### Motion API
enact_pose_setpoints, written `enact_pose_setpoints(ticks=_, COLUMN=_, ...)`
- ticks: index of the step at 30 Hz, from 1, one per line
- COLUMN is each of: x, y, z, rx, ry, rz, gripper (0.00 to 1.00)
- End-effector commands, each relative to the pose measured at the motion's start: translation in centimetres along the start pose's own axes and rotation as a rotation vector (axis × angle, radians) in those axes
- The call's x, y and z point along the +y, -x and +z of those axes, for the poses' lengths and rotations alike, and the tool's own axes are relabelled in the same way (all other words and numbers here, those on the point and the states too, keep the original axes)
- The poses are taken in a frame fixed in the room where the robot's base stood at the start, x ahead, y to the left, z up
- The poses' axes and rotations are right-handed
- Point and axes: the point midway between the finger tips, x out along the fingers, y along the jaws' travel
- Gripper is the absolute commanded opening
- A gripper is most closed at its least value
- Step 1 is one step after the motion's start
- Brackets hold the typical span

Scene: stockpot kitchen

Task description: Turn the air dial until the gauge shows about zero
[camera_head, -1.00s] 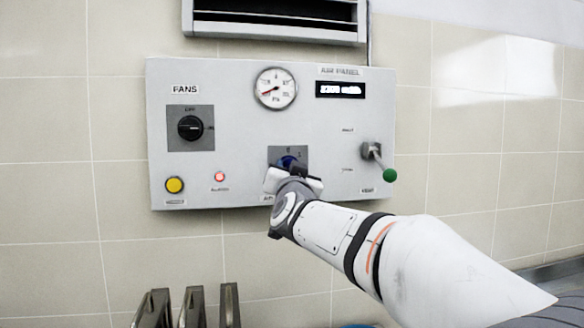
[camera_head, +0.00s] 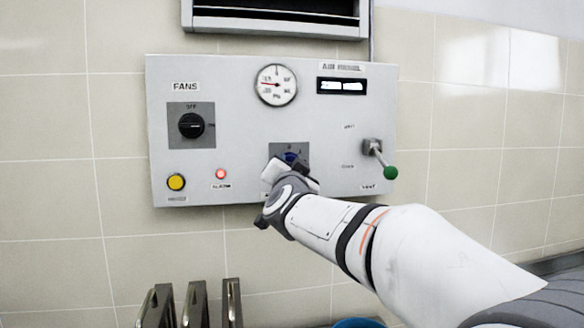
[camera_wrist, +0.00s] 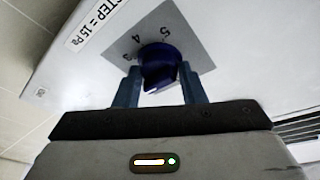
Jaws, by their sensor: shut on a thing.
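The blue air dial (camera_head: 291,157) sits on a grey plate low in the middle of the panel, mostly hidden by my gripper (camera_head: 288,168) in the head view. In the wrist view the dial (camera_wrist: 160,66) stands between the two fingers of my gripper (camera_wrist: 160,84), which is shut on it. The numbers 3, 4 and 5 show around the dial on its plate. The round gauge (camera_head: 276,85) is above the dial. Its red needle points left, close to level; its small scale numbers are too blurred to read surely.
The panel (camera_head: 235,140) also holds a black fans knob (camera_head: 191,126), a yellow button (camera_head: 176,182), a lit red alarm lamp (camera_head: 221,174), a blurred display (camera_head: 342,86) and a green-tipped vent lever (camera_head: 378,158). Metal handles (camera_head: 195,302) stand below left. A vent (camera_head: 280,18) is above.

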Motion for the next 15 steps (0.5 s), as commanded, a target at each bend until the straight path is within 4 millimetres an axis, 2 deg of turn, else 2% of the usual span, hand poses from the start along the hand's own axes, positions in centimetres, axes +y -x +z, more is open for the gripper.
enact_pose_setpoints(ticks=1, x=-0.16, y=-0.02, z=-0.43, rx=0.008, ry=0.0, rz=-0.002, gripper=0.14)
enact_pose_setpoints(ticks=2, x=-0.17, y=-0.02, z=-0.44, rx=0.008, ry=0.0, rz=-0.002, gripper=0.38)
enact_pose_setpoints(ticks=3, x=-0.16, y=-0.02, z=-0.42, rx=0.008, ry=0.0, rz=-0.002, gripper=0.41)
enact_pose_setpoints(ticks=9, x=-0.12, y=-0.01, z=-0.25, rx=0.005, ry=0.0, rz=-0.002, gripper=0.57)
enact_pose_setpoints(ticks=15, x=-0.09, y=0.0, z=-0.14, rx=0.003, ry=0.001, rz=-0.001, gripper=0.59)
